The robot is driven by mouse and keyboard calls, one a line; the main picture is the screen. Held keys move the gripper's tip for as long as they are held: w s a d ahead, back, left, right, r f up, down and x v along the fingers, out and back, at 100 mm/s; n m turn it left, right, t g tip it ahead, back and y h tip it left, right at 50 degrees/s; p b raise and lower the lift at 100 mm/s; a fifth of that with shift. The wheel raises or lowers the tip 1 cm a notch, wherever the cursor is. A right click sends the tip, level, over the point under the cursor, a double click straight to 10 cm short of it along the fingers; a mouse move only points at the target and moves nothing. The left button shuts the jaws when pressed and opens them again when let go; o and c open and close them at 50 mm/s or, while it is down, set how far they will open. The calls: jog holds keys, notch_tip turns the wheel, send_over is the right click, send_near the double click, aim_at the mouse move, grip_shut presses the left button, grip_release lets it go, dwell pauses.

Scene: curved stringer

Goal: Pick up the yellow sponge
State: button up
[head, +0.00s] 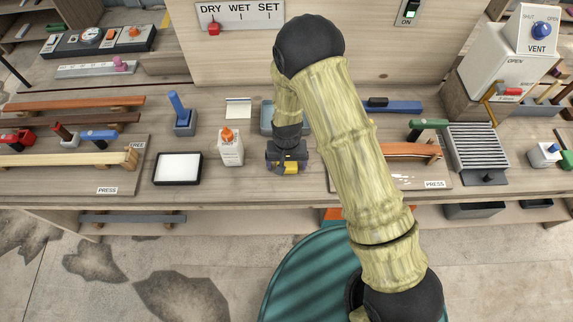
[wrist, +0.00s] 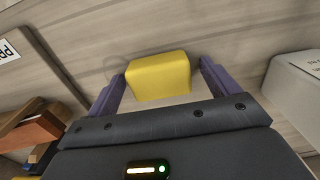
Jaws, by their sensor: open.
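The yellow sponge (wrist: 158,77) is a small block lying on the wooden bench in the wrist view, between the tips of my gripper's two purple fingers. My gripper (wrist: 160,85) is open, with a finger on each side of the sponge and a visible gap at each side. In the head view my gripper (head: 289,165) points down at the bench near its front edge. A little of the sponge (head: 290,168) shows below it there; the rest is hidden by the gripper.
A white bottle with an orange cap (head: 230,149) stands close left of my gripper. A blue-grey tray (head: 267,118) is behind it. A black-framed white pad (head: 178,168) lies farther left. A curved wooden strip (head: 405,150) and a grey rack (head: 478,146) are to the right.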

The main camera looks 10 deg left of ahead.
aim_at(287, 163)
jog(key=c, duration=1)
jog(key=shift+r, duration=0.1)
jog(key=shift+c, duration=0.2)
notch_tip(287, 163, up, 10)
jog(key=shift+f+b, duration=0.1)
jog(key=shift+b, duration=1)
jog(key=shift+o, duration=0.8)
jog(key=shift+c, duration=0.5)
